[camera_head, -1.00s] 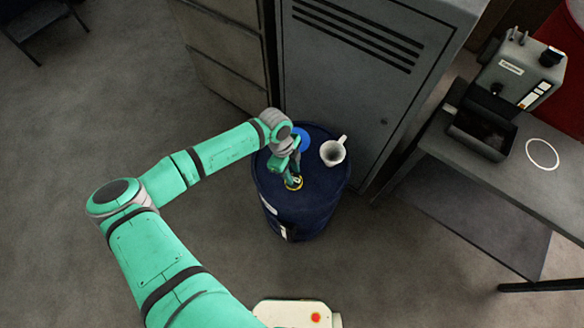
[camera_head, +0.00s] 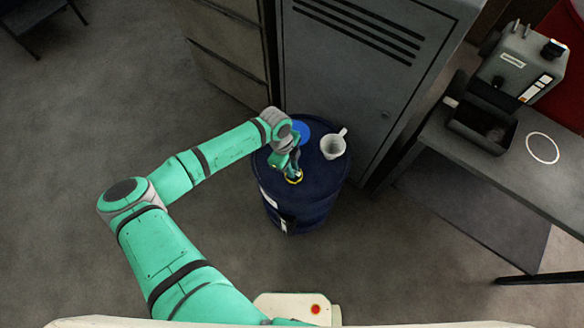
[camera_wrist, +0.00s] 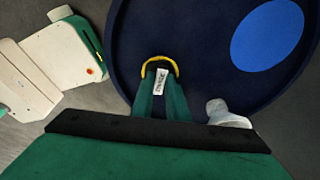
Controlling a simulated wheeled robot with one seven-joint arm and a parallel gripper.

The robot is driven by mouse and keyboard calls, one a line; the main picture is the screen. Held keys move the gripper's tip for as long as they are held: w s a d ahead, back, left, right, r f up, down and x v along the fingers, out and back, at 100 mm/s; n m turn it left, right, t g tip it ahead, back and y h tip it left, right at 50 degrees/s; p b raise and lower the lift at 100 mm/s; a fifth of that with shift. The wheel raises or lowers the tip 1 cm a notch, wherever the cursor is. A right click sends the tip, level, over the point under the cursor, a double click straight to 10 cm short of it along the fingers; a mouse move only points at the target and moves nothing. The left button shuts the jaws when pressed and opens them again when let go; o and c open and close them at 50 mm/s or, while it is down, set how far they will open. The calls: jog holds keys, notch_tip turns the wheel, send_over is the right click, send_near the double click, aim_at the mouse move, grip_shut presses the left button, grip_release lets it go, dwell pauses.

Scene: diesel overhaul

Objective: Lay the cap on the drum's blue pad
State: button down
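The drum (camera_head: 325,190) is dark blue and upright, with a round top. The blue pad (camera_head: 301,132) is a lighter blue disc at the far side of that top; it shows bare in the wrist view (camera_wrist: 267,35). The cap (camera_wrist: 160,62) has a yellow rim and shows over the drum's near part, away from the pad; in the head view it is a small yellow ring (camera_head: 293,178). My gripper (camera_wrist: 160,85) has its green fingers closed in on the cap, a white label between them. I cannot tell whether the cap touches the drum top.
A white mug (camera_head: 333,148) stands on the drum, right of the pad; my gripper partly hides it in the wrist view (camera_wrist: 225,112). A grey locker (camera_head: 365,90) stands close behind the drum. A grey bench (camera_head: 535,185) with a machine (camera_head: 520,65) is at the right.

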jog(key=shift+s+f, duration=0.1)
jog(key=shift+f, duration=0.05)
jog(key=shift+r, duration=2.5)
